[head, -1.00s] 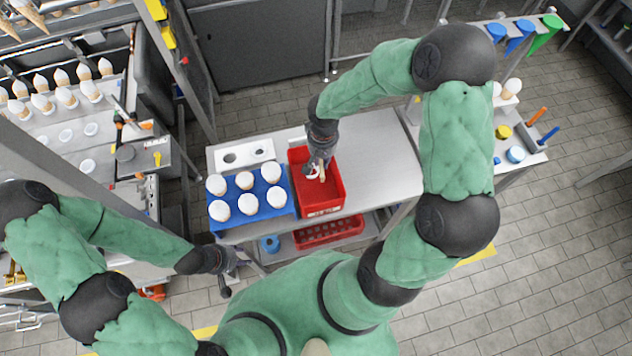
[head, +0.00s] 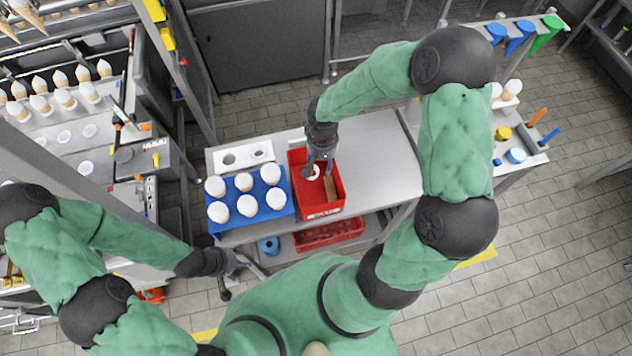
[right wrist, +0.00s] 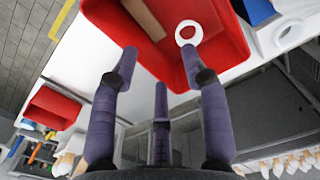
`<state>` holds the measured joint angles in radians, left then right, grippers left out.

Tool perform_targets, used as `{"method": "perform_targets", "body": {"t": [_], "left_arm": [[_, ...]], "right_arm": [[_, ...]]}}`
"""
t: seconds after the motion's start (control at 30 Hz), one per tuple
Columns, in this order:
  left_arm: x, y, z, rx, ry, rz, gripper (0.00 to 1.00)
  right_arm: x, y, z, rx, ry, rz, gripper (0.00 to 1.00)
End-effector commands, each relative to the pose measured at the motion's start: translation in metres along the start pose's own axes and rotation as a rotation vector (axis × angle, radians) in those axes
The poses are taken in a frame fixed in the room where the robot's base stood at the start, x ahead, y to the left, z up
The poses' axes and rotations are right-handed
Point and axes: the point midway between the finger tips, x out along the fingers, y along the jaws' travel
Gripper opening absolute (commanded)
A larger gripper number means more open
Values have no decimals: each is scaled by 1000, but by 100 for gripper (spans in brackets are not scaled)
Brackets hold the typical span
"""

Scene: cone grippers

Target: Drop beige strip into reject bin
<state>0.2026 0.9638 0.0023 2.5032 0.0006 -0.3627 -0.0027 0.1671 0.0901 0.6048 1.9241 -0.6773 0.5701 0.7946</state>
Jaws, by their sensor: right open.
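The beige strip (head: 332,188) lies in the red reject bin (head: 322,208), along the bin's right side. The strip also shows in the right wrist view (right wrist: 146,18), inside the bin (right wrist: 237,45). A white ring (head: 313,172) is in the bin too, left of the strip; it shows in the right wrist view (right wrist: 188,33). My right gripper (head: 320,170) is over the bin, open and empty, with its fingers apart in the right wrist view (right wrist: 160,70). My left gripper (head: 232,275) hangs at the lower left, away from the bin; its fingers look spread.
A blue tray (head: 238,226) with several white-topped cones stands left of the bin. A white holder with holes (head: 232,160) is behind it. The table (head: 380,160) is clear right of the bin. Another red crate (head: 330,233) sits on the lower shelf.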

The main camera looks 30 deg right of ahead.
Motion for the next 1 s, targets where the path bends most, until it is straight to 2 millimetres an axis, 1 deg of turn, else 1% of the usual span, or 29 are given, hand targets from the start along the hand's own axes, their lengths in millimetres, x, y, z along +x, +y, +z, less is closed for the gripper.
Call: {"method": "perform_targets", "body": {"t": [0.17, 0.4, 0.53, 0.6, 0.73, 1.0], "left_arm": [[0, 0, 0, 0, 0, 0, 40], [0, 0, 0, 0, 0, 0, 40], [0, 0, 0, 0, 0, 0, 40], [0, 0, 0, 0, 0, 0, 40], [0, 0, 0, 0, 0, 0, 40], [0, 0, 0, 0, 0, 0, 40]], "right_arm": [[-28, -1, -1, -1, 6, -2, 46], [-76, 0, -2, -1, 6, -1, 46], [-96, -1, -1, -1, 5, -2, 46], [-104, 0, -1, -2, 3, -1, 46], [-112, 0, 0, -2, 1, -1, 46], [-114, 0, 0, -2, 1, -1, 46]]}}
